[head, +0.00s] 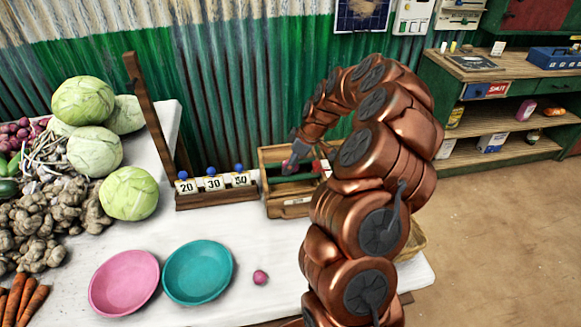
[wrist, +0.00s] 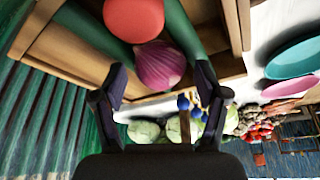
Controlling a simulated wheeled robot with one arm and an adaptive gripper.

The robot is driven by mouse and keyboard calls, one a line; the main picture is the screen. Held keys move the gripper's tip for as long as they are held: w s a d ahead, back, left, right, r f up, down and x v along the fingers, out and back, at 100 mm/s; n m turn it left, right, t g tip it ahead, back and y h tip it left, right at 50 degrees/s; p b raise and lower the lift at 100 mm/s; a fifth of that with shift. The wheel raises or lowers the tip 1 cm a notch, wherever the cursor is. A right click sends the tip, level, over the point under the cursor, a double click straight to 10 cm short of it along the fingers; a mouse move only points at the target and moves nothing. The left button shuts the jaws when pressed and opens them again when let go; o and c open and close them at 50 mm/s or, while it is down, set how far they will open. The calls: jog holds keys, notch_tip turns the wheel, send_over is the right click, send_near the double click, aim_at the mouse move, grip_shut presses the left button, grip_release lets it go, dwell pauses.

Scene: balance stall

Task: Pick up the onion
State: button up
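A purple onion (wrist: 160,66) with pale streaks lies in the wooden crate (wrist: 82,82). In the wrist view it sits at the tips of my gripper (wrist: 160,78), whose two fingers are spread with a gap on each side of the onion. The gripper is open and holds nothing. A smaller pink-purple round vegetable (head: 260,277) lies alone on the white table.
A red round item (wrist: 133,18) lies beside the onion in the crate, with green items around them. A number rack (head: 216,190) with blue balls stands left of the crate. Pink (head: 124,283) and teal (head: 198,272) plates, cabbages (head: 130,194) and ginger occupy the table's left.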

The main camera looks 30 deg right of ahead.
jog(key=c, duration=1)
jog(key=shift+c, duration=0.2)
jog(key=shift+r, duration=0.2)
jog(key=shift+w+d+r+b, duration=0.1)
jog(key=shift+r+b, duration=0.7)
jog(key=shift+r, duration=0.85)
jog(key=shift+s+a, duration=0.3)
jog(key=shift+s, duration=0.35)
jog(key=s+a+r+b, duration=0.1)
jog(key=s+a+b, duration=0.3)
jog(key=s, duration=0.9)
jog(key=shift+s+a+r+b, duration=0.2)
jog(key=shift+s+a+b, duration=0.15)
jog(key=shift+a, duration=0.55)
